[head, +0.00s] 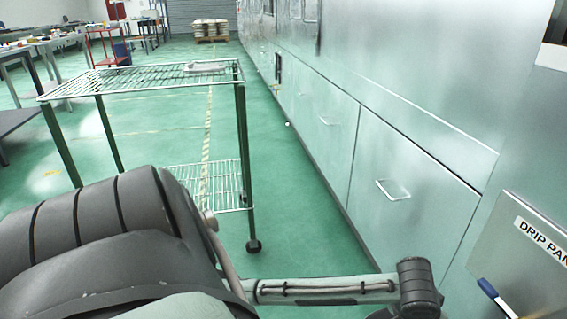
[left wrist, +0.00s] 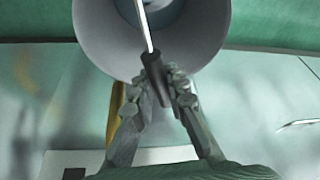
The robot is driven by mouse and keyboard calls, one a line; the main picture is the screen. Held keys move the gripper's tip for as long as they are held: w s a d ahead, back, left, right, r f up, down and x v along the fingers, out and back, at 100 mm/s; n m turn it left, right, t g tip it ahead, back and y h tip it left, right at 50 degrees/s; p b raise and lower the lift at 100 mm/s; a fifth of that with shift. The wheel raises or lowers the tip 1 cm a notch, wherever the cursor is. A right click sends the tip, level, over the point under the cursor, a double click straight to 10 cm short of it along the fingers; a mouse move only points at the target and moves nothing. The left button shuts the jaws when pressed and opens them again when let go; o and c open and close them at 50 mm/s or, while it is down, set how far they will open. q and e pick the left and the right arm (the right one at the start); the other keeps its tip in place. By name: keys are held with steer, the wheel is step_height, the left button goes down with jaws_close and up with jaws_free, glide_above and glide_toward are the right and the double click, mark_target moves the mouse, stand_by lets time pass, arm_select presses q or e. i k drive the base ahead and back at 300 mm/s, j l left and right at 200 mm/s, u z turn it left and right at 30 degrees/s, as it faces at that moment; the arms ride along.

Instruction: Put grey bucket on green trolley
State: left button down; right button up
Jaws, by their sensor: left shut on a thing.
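The grey bucket (left wrist: 95,32) shows in the left wrist view, with its round open mouth toward the camera. A thin metal handle with a dark grip (left wrist: 153,66) crosses it. My left gripper (left wrist: 166,82) is shut on the dark grip. The bucket is not seen in the head view. The green trolley (head: 242,130), with green posts and two wire shelves, stands left of centre in the head view. A flat pale tray-like thing (head: 207,66) lies at the far right of its top shelf; the rest of that shelf is bare. My right gripper is in neither view.
A long metal cabinet wall (head: 335,125) runs along the right, with protruding handles (head: 392,190). A panel labelled "DRIP PAN" (head: 541,234) is at lower right, with a blue-ended bar (head: 488,289) before it. Open green floor (head: 295,205) lies between trolley and cabinets.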

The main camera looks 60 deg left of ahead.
mark_target(112, 80)
steer(key=k+j+u, duration=0.1)
steer(key=j+u, duration=0.85)
steer(key=j, duration=0.1)
